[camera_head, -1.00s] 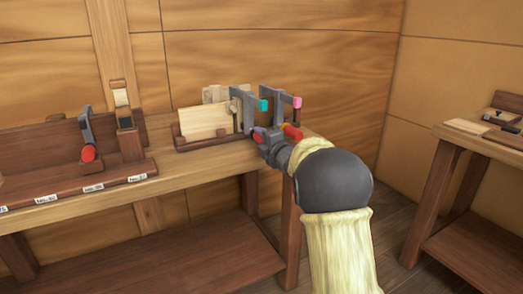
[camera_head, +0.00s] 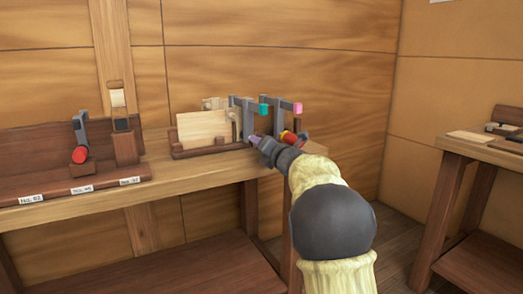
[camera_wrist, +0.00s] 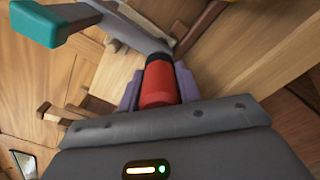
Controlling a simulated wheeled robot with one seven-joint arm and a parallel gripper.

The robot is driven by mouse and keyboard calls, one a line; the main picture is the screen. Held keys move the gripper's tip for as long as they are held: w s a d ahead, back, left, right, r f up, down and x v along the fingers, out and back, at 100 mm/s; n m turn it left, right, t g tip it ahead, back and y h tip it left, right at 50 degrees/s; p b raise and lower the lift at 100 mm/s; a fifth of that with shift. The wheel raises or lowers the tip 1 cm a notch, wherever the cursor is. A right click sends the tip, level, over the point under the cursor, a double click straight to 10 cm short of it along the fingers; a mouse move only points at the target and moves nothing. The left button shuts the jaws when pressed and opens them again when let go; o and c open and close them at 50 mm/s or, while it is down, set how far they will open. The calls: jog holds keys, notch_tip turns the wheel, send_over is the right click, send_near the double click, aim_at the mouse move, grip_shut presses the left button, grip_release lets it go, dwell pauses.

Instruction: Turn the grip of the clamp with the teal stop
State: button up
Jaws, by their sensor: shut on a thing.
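The clamp with the teal stop (camera_head: 263,110) stands at the right end of the bench, its grey bar upright. In the wrist view the teal stop (camera_wrist: 36,22) is at the upper left, at the end of a grey arm. My gripper (camera_wrist: 158,82) is shut on the clamp's red grip (camera_wrist: 157,84), with a purple finger on each side of it. In the head view my gripper (camera_head: 261,143) is just below the teal stop and mostly hides this grip.
A second clamp with a pink stop (camera_head: 298,107) stands close on the right, with a red and yellow grip (camera_head: 288,136). A wooden rack (camera_head: 207,151) holds boards on the left. Another red-gripped clamp (camera_head: 80,155) stands further left. A second bench (camera_head: 470,149) is at the right.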

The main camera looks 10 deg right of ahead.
dwell(0.4)
jog(key=o, duration=1)
jog(key=p+v, duration=0.1)
jog(key=v, duration=1.6)
jog(key=shift+s+p, duration=0.15)
jog(key=shift+p, duration=0.2)
